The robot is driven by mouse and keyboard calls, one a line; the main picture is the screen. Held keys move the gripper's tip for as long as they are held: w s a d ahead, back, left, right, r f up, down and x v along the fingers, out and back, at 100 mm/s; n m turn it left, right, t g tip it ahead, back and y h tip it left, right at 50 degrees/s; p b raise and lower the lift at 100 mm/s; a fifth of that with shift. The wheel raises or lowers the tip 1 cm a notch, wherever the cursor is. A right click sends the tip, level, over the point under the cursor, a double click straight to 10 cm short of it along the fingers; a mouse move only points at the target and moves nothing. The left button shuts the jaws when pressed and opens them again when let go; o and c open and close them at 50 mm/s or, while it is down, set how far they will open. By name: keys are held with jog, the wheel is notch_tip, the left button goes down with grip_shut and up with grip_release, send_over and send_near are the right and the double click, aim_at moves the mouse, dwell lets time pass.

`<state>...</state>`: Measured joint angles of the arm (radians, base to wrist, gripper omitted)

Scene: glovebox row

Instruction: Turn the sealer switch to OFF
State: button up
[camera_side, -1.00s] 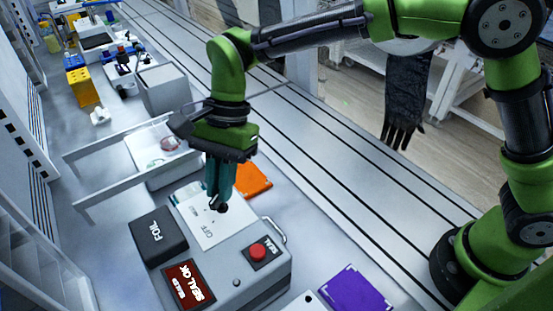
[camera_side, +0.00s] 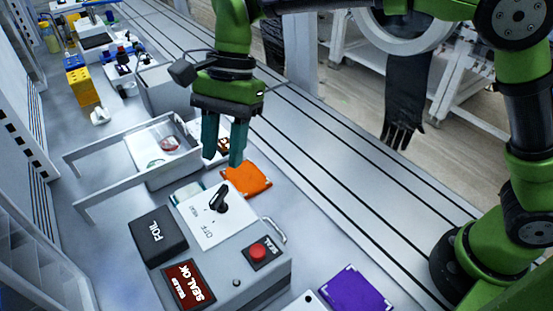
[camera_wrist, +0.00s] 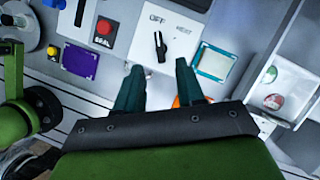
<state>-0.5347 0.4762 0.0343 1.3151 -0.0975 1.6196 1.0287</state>
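The sealer (camera_side: 262,285) is a grey box with a white panel (camera_side: 200,225) marked OFF; the wrist view also shows a second label, HEAT. The black sealer switch (camera_side: 218,200) stands on this panel and also shows in the wrist view (camera_wrist: 160,46). There its long handle lies nearly upright, its upper end just below the OFF label and left of HEAT. My gripper (camera_side: 222,160) is above and behind the switch, clear of it. Its two teal fingers are apart, with nothing between them, as the wrist view also shows (camera_wrist: 159,80).
The sealer carries a red SEAL button (camera_side: 258,251), a SEAL OK display (camera_side: 188,284) and a black FOIL box (camera_side: 158,236). An orange pad (camera_side: 248,180) lies behind it, a purple pad (camera_side: 356,290) to its right. A white tray (camera_side: 150,184) with dishes and rails stand beyond.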

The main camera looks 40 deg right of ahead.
jog(key=v, duration=1)
jog(key=shift+r, duration=0.25)
jog(key=s+d+f+n+t, duration=0.2)
jog(key=s+d, duration=0.3)
jog(key=d, duration=0.3)
jog(key=s+d+f+n+t+h, duration=0.1)
jog(key=s+d+f+n+t, duration=0.2)
jog(key=d, duration=0.5)
jog(key=s+d+f+n+t+h, duration=0.1)
jog(key=s+d+t, duration=0.3)
jog(key=d, duration=0.5)
jog(key=s+f+n, duration=0.1)
jog(key=s, duration=0.1)
jog(key=shift+s+f+n+t, duration=0.25)
jog(key=shift+s+n+t, duration=0.05)
jog(key=shift+s+n, duration=0.1)
jog(key=shift+c, duration=0.3)
